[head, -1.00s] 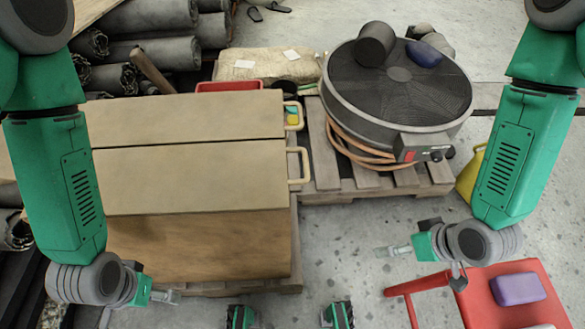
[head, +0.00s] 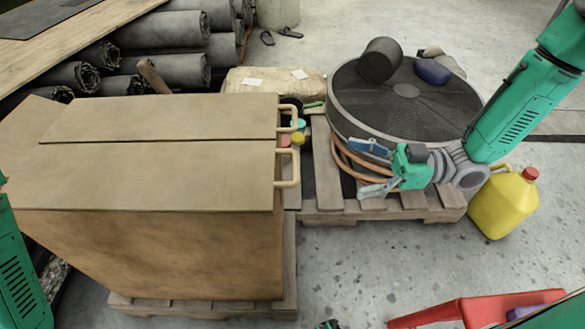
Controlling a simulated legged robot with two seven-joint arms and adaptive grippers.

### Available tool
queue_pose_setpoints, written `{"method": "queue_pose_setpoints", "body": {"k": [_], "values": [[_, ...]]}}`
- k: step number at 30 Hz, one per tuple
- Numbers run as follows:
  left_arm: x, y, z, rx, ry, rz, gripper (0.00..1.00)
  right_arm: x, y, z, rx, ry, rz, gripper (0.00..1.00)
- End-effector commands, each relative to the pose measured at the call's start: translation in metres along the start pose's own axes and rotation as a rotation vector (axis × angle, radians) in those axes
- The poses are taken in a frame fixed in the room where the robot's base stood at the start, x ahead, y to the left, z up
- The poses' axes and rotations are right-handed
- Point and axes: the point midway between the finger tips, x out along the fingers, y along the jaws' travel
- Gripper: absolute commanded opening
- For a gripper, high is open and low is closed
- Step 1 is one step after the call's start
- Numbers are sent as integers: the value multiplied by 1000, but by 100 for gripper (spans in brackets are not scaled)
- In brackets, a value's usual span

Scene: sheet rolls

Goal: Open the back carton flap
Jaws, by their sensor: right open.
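The brown carton (head: 150,250) stands on a pallet at the left. Its back flap (head: 165,118) and front flap (head: 150,172) both lie flat across the top, with a narrow seam between them. The back flap has a tan loop handle (head: 289,118) at its right end, and the front flap has a similar handle (head: 288,168). My right gripper (head: 362,168) is open and empty, to the right of the handles and apart from them, in front of the round fan.
A large round fan (head: 400,115) with an orange hose stands on a wooden pallet (head: 400,203) at the right. A yellow jug (head: 503,205) stands beside it. Dark rolls (head: 160,70) lie behind the carton. A red stand (head: 470,312) is at the lower right. The middle floor is clear.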

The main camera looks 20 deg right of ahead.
Motion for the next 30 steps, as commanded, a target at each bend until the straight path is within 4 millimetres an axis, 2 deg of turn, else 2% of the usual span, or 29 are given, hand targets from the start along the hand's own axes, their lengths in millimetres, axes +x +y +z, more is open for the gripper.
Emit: {"method": "queue_pose_setpoints", "body": {"k": [9, 15, 21, 29, 30], "values": [[21, 0, 1, 0, 0, 0, 80, 69, -1, 3, 2, 0, -2, 89], [30, 0, 2, 0, -1, 0, 80, 100, 0, 2, 0, -1, 0, 89], [33, 0, 2, 0, -1, 0, 80, 114, 0, 1, 1, -1, 1, 89], [32, 0, 2, 0, -1, 0, 80, 116, 0, 0, 2, -1, 1, 89], [32, 0, 2, 0, -1, 0, 80, 116, 0, 1, 2, -1, 1, 85]]}}
